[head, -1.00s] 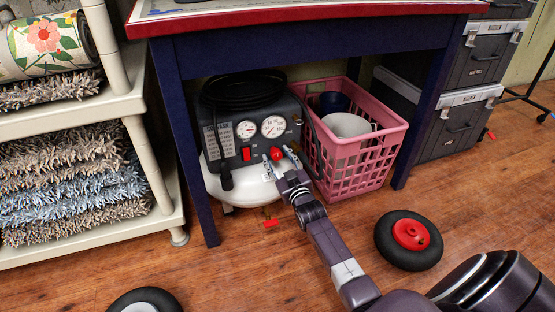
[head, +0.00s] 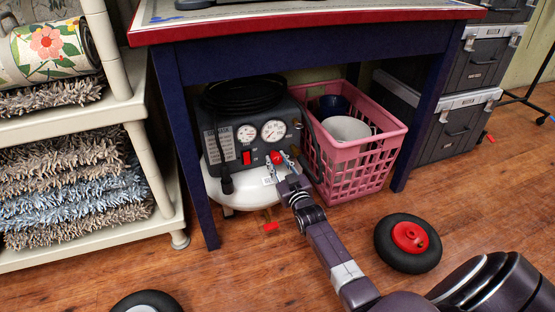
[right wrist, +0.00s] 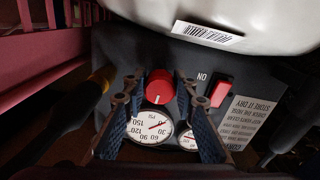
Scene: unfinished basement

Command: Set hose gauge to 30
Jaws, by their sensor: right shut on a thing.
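The air compressor (head: 236,165) stands under the blue table, with a dark control panel over a white tank. Its panel carries two round dials, the left dial (head: 246,133) and the right dial (head: 273,130). The red knob (head: 277,158) sits below the right dial. My right gripper (head: 280,164) is shut on this knob. In the right wrist view, upside down, its fingers stand on both sides of the knob (right wrist: 160,86). The nearer dial (right wrist: 150,128) shows 30 to 150; its needle lies on the low side, exact reading unclear. My left gripper is not in view.
A pink basket (head: 350,165) stands close to the right of the compressor. The table's blue legs (head: 193,165) frame the space. A red switch (head: 247,158) is left of the knob. A loose wheel (head: 408,242) lies on the floor at right. A shelf (head: 160,215) stands at left.

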